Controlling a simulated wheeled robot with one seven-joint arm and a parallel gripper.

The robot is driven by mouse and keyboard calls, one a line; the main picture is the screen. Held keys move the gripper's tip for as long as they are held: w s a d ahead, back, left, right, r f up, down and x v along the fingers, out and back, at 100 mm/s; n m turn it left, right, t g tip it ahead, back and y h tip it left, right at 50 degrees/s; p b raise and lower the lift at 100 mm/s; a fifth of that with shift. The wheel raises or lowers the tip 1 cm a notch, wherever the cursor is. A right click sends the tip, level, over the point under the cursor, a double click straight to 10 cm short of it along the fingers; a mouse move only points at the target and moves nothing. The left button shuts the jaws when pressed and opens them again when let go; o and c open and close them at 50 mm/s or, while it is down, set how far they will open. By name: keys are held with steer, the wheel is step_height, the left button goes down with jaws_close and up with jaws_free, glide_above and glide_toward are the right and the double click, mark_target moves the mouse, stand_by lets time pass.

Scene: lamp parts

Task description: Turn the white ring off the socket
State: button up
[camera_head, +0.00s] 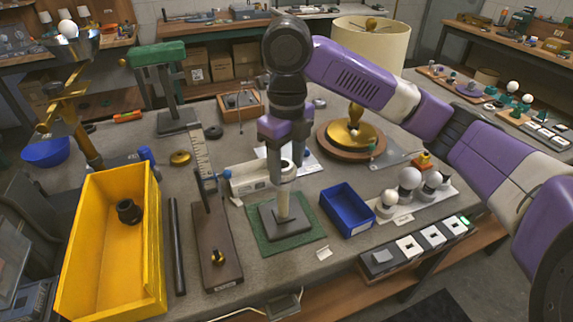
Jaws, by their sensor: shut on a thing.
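A pale upright post (283,205) stands on a dark square base (285,222) on a green mat (262,240) near the front middle of the bench. My gripper (284,178) points straight down over the top of this post, its fingers shut around what sits there. A small whitish patch between the fingers looks like the white ring (287,163). The fingers hide most of the ring and the socket, so I cannot tell how far the ring sits on the socket thread.
A blue bin (347,226) stands right of the mat, near white bulbs (410,178). A brown board with an upright (217,262) stands left. A yellow bin (150,235) holding a black part (128,211) is farther left. A brass lamp base (352,136) stands behind.

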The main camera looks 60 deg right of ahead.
steer(key=o, duration=1)
steer(key=c, duration=1)
steer(key=shift+r+p, duration=0.75)
steer(key=shift+r, duration=0.1)
steer(key=shift+r+p, duration=1.45)
steer(key=shift+r, duration=0.2)
steer(key=shift+r+p, duration=1.8)
steer(key=shift+r, duration=0.2)
